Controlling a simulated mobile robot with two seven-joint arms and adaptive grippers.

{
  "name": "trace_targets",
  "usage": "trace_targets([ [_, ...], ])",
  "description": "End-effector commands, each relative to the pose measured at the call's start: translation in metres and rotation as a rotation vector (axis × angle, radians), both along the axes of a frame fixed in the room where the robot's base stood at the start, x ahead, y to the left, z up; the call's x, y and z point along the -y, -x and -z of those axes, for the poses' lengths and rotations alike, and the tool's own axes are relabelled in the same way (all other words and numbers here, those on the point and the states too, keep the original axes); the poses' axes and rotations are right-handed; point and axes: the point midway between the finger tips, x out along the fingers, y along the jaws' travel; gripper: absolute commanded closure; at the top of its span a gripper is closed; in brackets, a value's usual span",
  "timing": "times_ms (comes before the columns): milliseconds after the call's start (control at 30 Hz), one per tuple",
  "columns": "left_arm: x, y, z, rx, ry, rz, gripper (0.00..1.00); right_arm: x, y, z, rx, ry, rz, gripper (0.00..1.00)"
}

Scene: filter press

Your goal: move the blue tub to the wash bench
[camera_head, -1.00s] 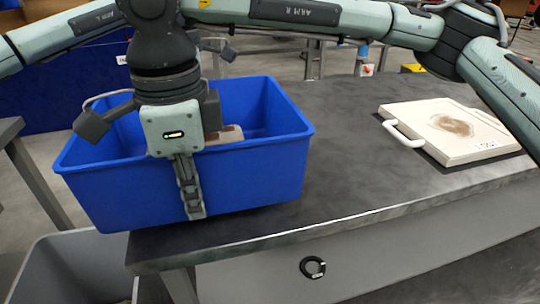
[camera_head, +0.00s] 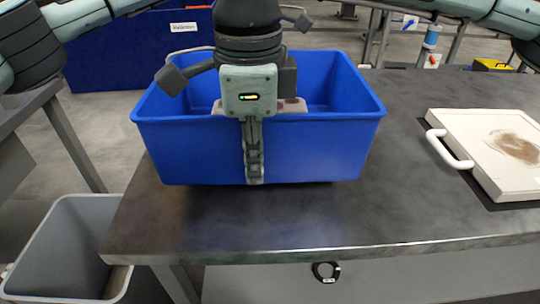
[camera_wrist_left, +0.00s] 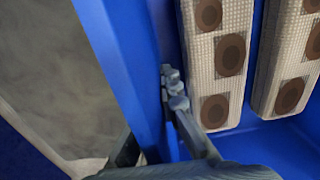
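The blue tub (camera_head: 315,150) is upright over the left part of a dark grey-topped bench (camera_head: 270,222); I cannot tell whether it touches the top. My right gripper (camera_head: 253,145) is at the middle of its near wall, with one finger down the outside and the inner finger hidden, and looks shut on the wall. In the left wrist view, my left gripper (camera_wrist_left: 155,125) straddles a wall of the tub (camera_wrist_left: 125,65) and looks shut on it. Pale blocks with brown round spots (camera_wrist_left: 215,60) lie inside the tub. My left gripper is not clear in the head view.
A white filter plate (camera_head: 495,150) with a handle and a brown stain lies at the bench's right. A grey bin (camera_head: 62,240) stands on the floor at lower left. A dark table (camera_head: 30,100) is at the left edge. The bench between tub and plate is clear.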

Motion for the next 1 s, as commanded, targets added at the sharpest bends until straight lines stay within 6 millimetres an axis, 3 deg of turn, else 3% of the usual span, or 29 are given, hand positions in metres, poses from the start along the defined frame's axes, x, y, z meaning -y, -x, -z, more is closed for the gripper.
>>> trace_targets([
  [667, 0.0, 0.001, 0.0, -0.002, 0.0, 0.002, 1.0, 0.0, -0.001, 0.0, 0.004, -0.001, 0.002, 1.0],
  [1000, 0.0, 0.001, 0.016, -0.002, 0.0, 0.002, 1.0, 0.0, -0.001, 0.015, 0.004, -0.001, 0.002, 1.0],
])
